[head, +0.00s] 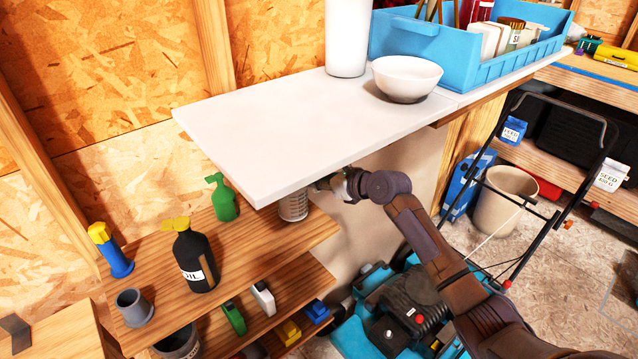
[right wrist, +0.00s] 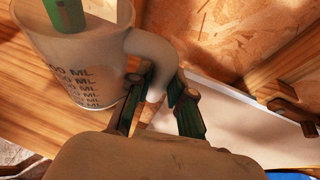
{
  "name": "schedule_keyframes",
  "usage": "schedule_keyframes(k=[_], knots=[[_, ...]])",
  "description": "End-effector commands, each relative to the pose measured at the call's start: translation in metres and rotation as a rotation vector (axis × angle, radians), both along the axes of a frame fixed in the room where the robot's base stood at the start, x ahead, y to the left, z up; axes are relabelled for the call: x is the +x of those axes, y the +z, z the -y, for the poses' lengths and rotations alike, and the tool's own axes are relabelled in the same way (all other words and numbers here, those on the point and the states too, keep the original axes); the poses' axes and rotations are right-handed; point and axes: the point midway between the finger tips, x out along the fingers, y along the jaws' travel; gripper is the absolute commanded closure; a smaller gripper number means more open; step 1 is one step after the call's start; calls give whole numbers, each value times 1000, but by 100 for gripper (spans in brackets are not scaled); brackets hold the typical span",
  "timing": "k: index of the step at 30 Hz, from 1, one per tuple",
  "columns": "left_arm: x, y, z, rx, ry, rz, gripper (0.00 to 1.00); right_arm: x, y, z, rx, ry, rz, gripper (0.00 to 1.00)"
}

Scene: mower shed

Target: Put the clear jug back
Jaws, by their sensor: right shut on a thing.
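The clear jug (head: 293,206) is at the right end of the upper wooden shelf, partly hidden under the white worktop's front corner. In the right wrist view the jug (right wrist: 85,60) looks upright, with ML markings on its side and its handle toward me. My right gripper (head: 328,185) reaches in from the right beside the jug. In the right wrist view its fingers (right wrist: 160,88) are shut around the jug's handle. I cannot tell whether the jug's base touches the shelf. My left gripper is not in view.
On the wooden shelf (head: 255,238) stand a green spray bottle (head: 222,197), a black oil bottle (head: 194,258), a blue-yellow bottle (head: 112,250) and a grey cup (head: 134,307). The white worktop (head: 270,130) overhangs the jug. A mower (head: 395,310) stands below my arm.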

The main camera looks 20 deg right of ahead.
Motion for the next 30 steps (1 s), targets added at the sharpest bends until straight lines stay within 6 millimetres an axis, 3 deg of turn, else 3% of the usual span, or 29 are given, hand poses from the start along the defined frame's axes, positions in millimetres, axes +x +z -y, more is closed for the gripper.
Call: schedule_keyframes(k=[4, 15, 16, 20, 30], knots=[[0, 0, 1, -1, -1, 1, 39, 0, -13, 0, 1, -1, 1, 100], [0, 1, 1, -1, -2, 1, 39, 0, -16, 0, 3, -1, 2, 100], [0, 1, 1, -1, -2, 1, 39, 0, -17, 0, 2, 0, 1, 77], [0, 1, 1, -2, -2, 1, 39, 0, -16, 0, 2, 0, 1, 55], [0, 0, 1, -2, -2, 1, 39, 0, -14, 1, 0, -1, 2, 55]])
